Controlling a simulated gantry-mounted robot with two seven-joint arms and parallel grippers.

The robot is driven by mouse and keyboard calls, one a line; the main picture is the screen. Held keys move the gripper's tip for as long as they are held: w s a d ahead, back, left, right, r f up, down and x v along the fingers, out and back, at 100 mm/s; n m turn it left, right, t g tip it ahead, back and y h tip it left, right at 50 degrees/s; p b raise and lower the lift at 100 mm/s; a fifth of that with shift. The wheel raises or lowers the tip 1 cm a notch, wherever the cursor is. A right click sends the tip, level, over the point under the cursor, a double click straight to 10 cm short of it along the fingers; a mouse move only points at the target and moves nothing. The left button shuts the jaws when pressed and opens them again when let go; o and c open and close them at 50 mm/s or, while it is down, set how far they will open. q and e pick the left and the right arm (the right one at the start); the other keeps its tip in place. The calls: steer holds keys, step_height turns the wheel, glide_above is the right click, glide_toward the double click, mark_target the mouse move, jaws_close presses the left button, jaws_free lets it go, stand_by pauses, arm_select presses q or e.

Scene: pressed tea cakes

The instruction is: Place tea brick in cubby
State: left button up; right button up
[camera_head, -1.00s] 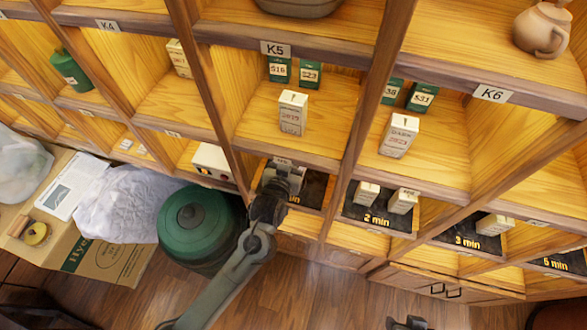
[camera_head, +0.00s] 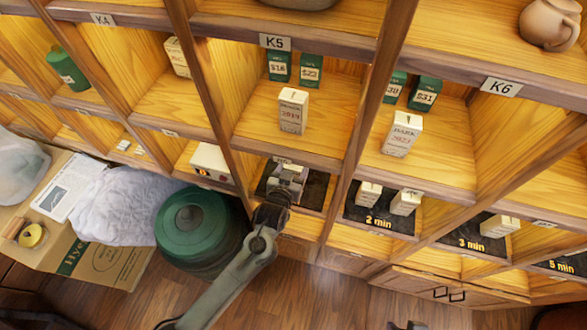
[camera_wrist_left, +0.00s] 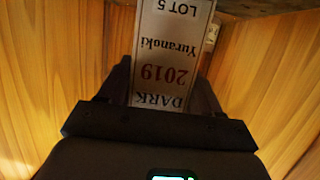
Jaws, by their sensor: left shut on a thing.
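My left gripper (camera_head: 288,176) is inside the small low cubby under the K5 shelf, above its dark mat (camera_head: 315,191). In the left wrist view its fingers (camera_wrist_left: 165,85) are shut on a tea brick (camera_wrist_left: 172,55) with a pale label reading "DARK 2019 Yuranoki LOT 5". The brick's far end runs out of the top of that view. In the head view the gripper and wrist largely cover it, so I cannot tell whether it touches the mat. A dark part at the bottom edge may be my right gripper (camera_head: 405,324); its fingers are not clear.
Two pale bricks (camera_head: 368,193) stand on the "2 min" mat (camera_head: 378,221) to the right. Another stands on the "3 min" mat (camera_head: 475,238). A pale 2019 brick (camera_head: 293,111) stands on the shelf above. A green canister (camera_head: 192,217) sits left of my arm.

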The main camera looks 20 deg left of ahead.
arm_select(q)
steer(key=shift+f, duration=0.45)
steer(key=shift+f, duration=0.15)
steer(key=o, duration=1.2)
steer(key=shift+c, duration=0.2)
